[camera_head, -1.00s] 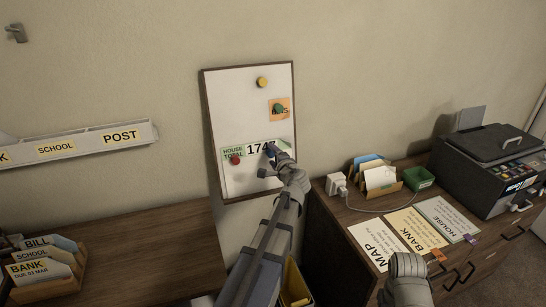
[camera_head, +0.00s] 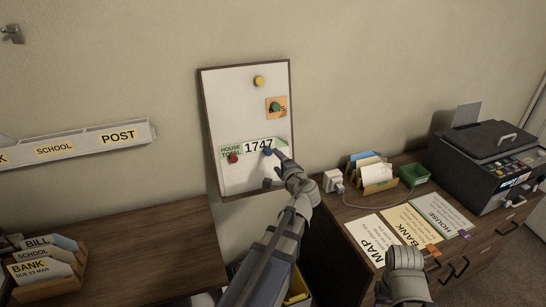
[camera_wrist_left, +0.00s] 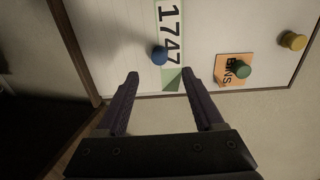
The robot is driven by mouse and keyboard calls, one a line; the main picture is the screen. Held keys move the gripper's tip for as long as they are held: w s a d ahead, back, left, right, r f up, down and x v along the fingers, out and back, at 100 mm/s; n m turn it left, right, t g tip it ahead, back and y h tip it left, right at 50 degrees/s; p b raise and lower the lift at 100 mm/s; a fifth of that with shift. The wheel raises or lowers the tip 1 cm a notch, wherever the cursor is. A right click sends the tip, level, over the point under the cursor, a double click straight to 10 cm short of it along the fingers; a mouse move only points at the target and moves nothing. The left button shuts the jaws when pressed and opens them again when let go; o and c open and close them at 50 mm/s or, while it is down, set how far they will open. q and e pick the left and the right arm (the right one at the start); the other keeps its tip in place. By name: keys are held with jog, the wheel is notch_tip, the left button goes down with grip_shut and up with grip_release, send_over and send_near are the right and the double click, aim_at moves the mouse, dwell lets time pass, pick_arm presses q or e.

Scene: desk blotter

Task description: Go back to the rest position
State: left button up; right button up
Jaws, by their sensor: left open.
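My left gripper (camera_head: 272,168) is open and empty in front of the framed white board (camera_head: 235,105), its fingers apart. In the left wrist view the open jaws (camera_wrist_left: 160,74) point at the board with nothing between them. A strip reading HOUSE TOTAL 1747 (camera_head: 258,146) is on the board, with a blue round magnet (camera_head: 267,152) at its lower edge; the magnet also shows beyond the jaws in the wrist view (camera_wrist_left: 159,56). My right arm's grey end (camera_head: 405,275) is by the right cabinet; its jaws cannot be made out.
A red magnet (camera_head: 233,159), a yellow magnet (camera_head: 259,81) and an orange note under a green magnet (camera_head: 276,107) are on the board. Cards, a green box (camera_head: 414,175) and a printer (camera_head: 488,160) stand on the right cabinet. The left desk (camera_head: 150,250) is largely clear.

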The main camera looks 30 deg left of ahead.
dwell(0.5)
pick_arm(q)
jog(key=s+d+f+n+g+h+p, duration=0.1)
jog(key=s+d+f+g+h+p, duration=0.1)
jog(key=s+d, duration=0.5)
jog(key=s+d+f+n+g+h+p, duration=0.2)
jog(key=s+d+f+g+h, duration=0.2)
jog(key=s+d, duration=0.4)
jog(key=s+d+f+n+g+h+p, duration=0.1)
jog(key=s+d+f+g+h+p, duration=0.2)
jog(key=s+d, duration=0.5)
jog(key=d+f+g+h, duration=0.1)
jog(key=d, duration=0.8)
jog(key=shift+s+d, duration=0.15)
